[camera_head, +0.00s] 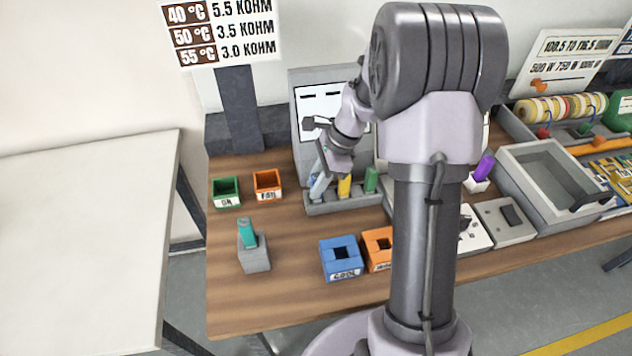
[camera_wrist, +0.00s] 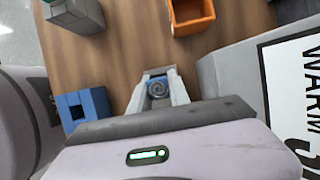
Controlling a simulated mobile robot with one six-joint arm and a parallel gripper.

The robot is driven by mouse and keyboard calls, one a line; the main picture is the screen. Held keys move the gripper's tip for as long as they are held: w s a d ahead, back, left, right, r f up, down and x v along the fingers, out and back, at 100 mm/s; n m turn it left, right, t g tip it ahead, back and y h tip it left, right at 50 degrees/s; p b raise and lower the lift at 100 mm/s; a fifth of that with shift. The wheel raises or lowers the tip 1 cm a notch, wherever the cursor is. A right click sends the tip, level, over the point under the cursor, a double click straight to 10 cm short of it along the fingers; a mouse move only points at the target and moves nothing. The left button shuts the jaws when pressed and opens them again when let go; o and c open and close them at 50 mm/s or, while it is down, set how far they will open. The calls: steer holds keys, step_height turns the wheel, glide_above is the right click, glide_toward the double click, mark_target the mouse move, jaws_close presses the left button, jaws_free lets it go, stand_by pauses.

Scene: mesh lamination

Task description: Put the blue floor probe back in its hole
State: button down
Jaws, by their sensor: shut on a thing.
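My gripper (camera_head: 318,188) reaches down at the left end of a grey rack (camera_head: 345,207). In the wrist view its two pale fingers (camera_wrist: 158,92) are shut on a blue piece with a round, spiral-marked top (camera_wrist: 157,87), which looks like the blue floor probe. In the head view the probe is hard to tell from the fingers. A yellow probe (camera_head: 344,187) and a green probe (camera_head: 371,180) stand upright in the rack to the right of my gripper. The left hole is hidden, so I cannot tell whether the blue probe's lower end is inside it.
A teal piece (camera_head: 248,233) stands in a grey block (camera_head: 255,258). Green (camera_head: 225,194), orange (camera_head: 268,185) and blue (camera_head: 341,262) boxes stand on the wooden table (camera_head: 290,310). A grey panel (camera_head: 300,82) rises behind the rack. The table's front left is clear.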

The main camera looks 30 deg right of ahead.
steer(key=c, duration=1.1)
jaws_free()
steer(key=shift+c, duration=0.2)
steer(key=p+v, duration=0.6)
steer(key=v, duration=1.1)
steer(key=shift+r+p, duration=0.25)
steer(key=shift+p, duration=0.15)
